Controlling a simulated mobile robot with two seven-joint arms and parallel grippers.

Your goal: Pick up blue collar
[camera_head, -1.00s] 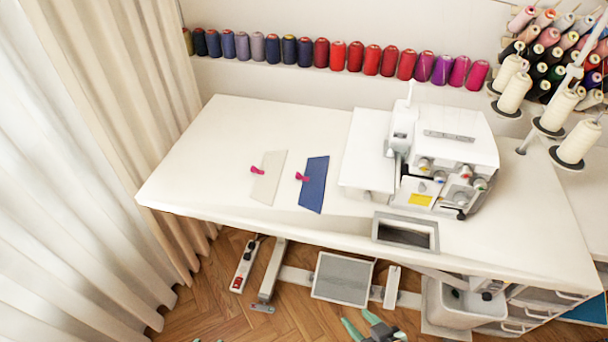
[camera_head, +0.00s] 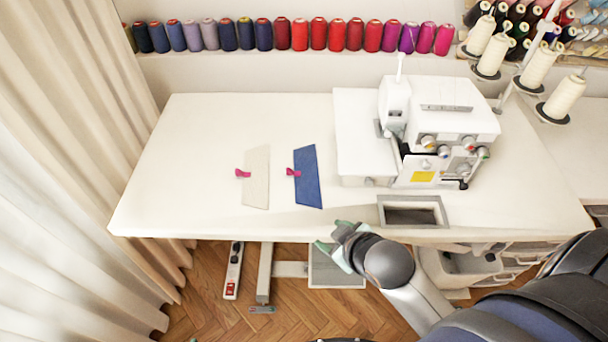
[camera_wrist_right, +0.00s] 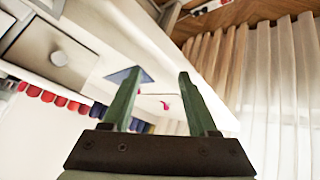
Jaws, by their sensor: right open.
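The blue collar (camera_head: 308,178) lies flat on the white table, left of the sewing machine, with a pink clip (camera_head: 293,172) on its left edge. The wrist view shows the blue collar (camera_wrist_right: 122,76) near the left fingertip, partly hidden by that finger. A beige collar (camera_head: 257,178) with its own pink clip (camera_head: 242,173) lies to its left. My right gripper (camera_head: 328,247) is at the table's front edge, below and apart from the blue collar. Its green fingers (camera_wrist_right: 158,78) are open and empty. My left gripper is not in view.
The white table (camera_head: 190,150) has free room left of and behind the collars. A white sewing machine (camera_head: 440,115) stands to the right, with a grey-framed opening (camera_head: 411,211) in front. Thread spools (camera_head: 320,34) line the back wall. Curtains (camera_head: 60,150) hang at left.

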